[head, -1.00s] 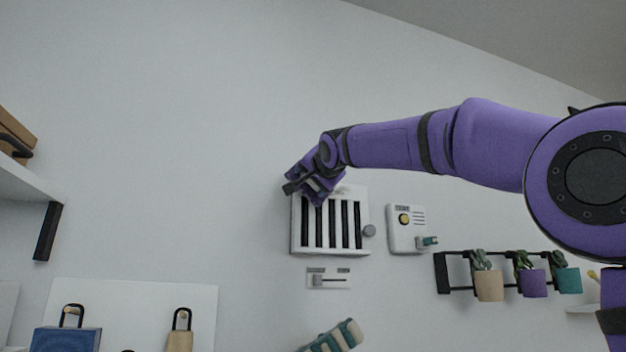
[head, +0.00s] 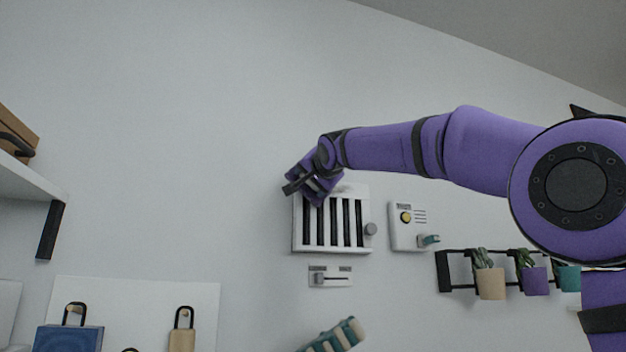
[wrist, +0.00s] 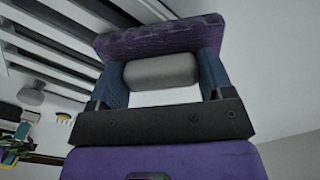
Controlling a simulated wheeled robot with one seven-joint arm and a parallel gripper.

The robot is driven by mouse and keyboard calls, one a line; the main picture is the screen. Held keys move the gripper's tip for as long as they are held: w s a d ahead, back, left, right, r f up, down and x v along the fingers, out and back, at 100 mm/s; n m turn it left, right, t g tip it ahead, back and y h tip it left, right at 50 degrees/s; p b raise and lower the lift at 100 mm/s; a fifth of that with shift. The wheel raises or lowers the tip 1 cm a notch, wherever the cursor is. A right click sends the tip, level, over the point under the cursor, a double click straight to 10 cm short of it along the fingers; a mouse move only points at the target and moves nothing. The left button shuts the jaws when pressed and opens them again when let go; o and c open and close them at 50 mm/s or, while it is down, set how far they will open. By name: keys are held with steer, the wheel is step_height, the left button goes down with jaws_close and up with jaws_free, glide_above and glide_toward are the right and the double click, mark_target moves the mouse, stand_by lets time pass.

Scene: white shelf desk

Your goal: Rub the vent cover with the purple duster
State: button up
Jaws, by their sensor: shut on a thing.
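The vent cover (head: 332,246) is a white wall panel with dark vertical slots and a grey knob at its right. My gripper (head: 296,186) is at its upper left corner in the head view. In the wrist view, my gripper (wrist: 160,75) is shut on the grey handle of the purple duster (wrist: 160,36). The duster's purple pad lies beyond the fingertips, close to the vent slats (wrist: 62,50). I cannot tell whether the pad touches the vent. In the head view the duster is mostly hidden by my gripper and wrist.
A white control box (head: 408,236) with a yellow button is right of the vent. A slider plate (head: 330,277) is below it. A black rack (head: 444,272) with potted plants is further right. A shelf (head: 30,182) is at the left. The wall above is bare.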

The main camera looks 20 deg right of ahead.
steer(key=shift+w, duration=0.1)
steer(key=shift+d, duration=7.3)
steer(key=shift+a, duration=7.35)
steer(key=s, duration=0.6)
steer(key=shift+s, duration=0.1)
steer(key=shift+s, duration=1.35)
